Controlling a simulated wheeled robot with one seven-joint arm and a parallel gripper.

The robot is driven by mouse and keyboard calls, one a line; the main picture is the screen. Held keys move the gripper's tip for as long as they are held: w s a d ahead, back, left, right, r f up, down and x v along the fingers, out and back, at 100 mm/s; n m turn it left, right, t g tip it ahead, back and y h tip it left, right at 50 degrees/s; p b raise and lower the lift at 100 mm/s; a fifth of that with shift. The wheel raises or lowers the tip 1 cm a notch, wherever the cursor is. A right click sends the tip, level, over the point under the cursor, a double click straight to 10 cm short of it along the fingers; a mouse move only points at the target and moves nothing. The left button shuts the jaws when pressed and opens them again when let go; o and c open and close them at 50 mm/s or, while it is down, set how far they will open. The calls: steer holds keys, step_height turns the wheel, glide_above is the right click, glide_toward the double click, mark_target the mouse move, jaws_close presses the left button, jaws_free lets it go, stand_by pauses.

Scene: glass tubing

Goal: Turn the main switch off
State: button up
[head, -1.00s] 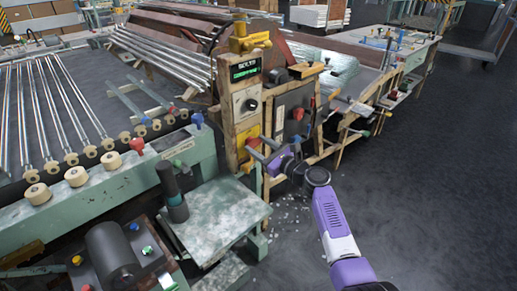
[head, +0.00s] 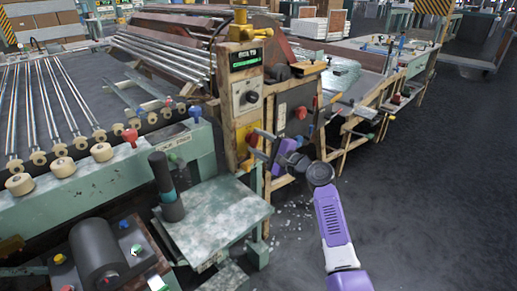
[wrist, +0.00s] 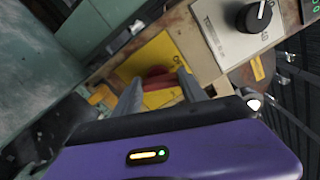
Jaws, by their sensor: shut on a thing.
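The main switch is a red handle (wrist: 157,77) on a yellow plate (wrist: 146,62), in the middle of the wrist view. In the head view the yellow plate (head: 251,132) is on the front of a worn tan control post, below a black dial. My gripper (wrist: 160,88) reaches the plate with its two grey fingers on either side of the red handle, shut on it. In the head view my gripper (head: 254,139) covers most of the handle. The handle's exact angle is hard to read.
Above the switch are a black dial (head: 252,97) on a pale plate and a green-lit display (head: 244,59). A dark box (head: 293,108) with a red knob stands right of the post. A green table (head: 215,217) is below left. Open floor (head: 430,190) lies right.

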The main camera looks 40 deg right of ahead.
steer(key=shift+a+f+n+b, duration=0.1)
steer(key=shift+f+n+b, duration=0.05)
steer(key=shift+n+b, duration=1.8)
steer(key=shift+n+p, duration=0.3)
steer(key=shift+n, duration=0.15)
steer(key=o, duration=1.4)
steer(key=shift+c, duration=0.2)
steer(key=shift+s, duration=0.1)
steer(key=s+p, duration=0.1)
steer(key=s, duration=0.6)
steer(key=shift+s, duration=0.35)
